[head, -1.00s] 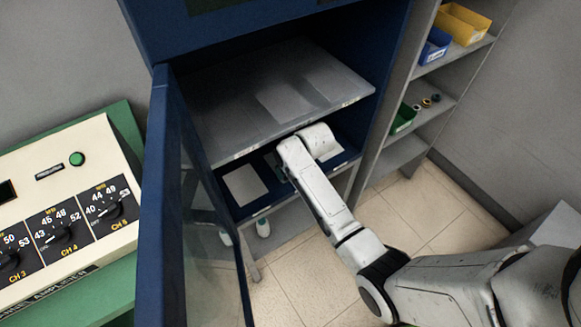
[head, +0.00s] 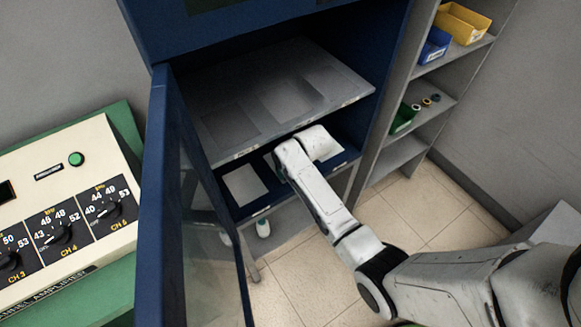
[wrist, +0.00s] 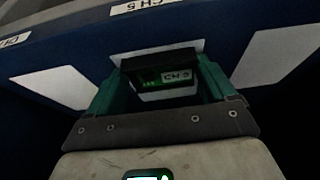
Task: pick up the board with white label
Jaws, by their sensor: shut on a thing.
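A pale rectangle on the blue shelf lies behind the board. In the head view my arm reaches into the blue cabinet at its lower shelf (head: 258,207). There the fingers and the board are hidden by my own wrist.
A grey shelf (head: 240,140) lies just above my wrist. The open blue cabinet door (head: 155,200) stands to the left. White rectangles (head: 244,185) mark the lower shelf. A side rack with a blue bin (head: 434,45) and a yellow bin (head: 462,22) stands right.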

